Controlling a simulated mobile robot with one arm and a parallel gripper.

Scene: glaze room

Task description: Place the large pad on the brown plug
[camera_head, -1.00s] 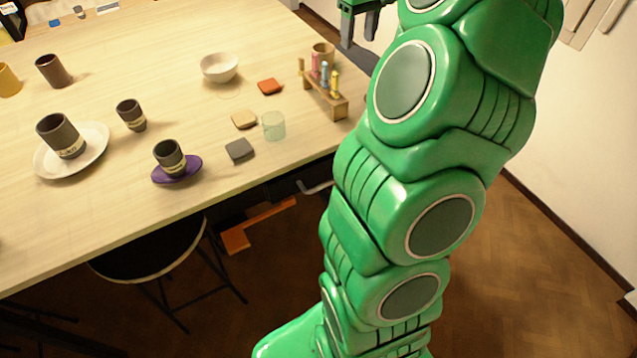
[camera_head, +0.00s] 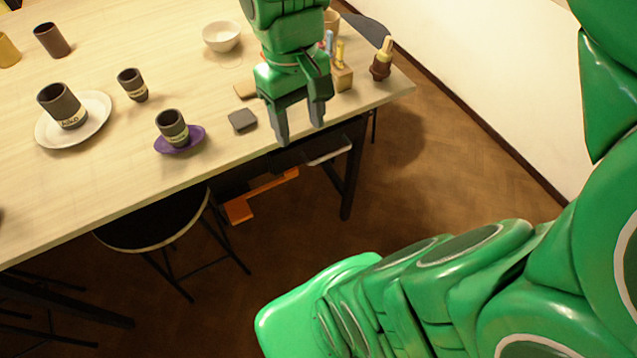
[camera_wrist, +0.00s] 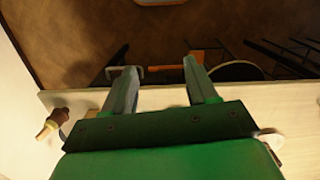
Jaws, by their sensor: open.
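Two small flat pads show on the table in the head view, a dark grey pad (camera_head: 242,120) and a tan pad (camera_head: 245,90) partly behind my gripper. I cannot tell which is the large one. A brown piece with a tan peg on top (camera_head: 380,65), perhaps the brown plug, stands near the table's right end; it also shows at the left of the wrist view (camera_wrist: 56,121). My gripper (camera_head: 300,131) is open and empty, fingers pointing down by the table's front edge, right of the grey pad. In the wrist view its fingers (camera_wrist: 160,70) are apart with nothing between them.
A dark cup (camera_head: 172,126) stands on a purple saucer (camera_head: 193,143), and another on a white plate (camera_head: 96,118). A white bowl (camera_head: 222,37) and a vial rack (camera_head: 343,78), partly hidden by my arm, stand behind. A stool (camera_head: 150,232) is below the front edge.

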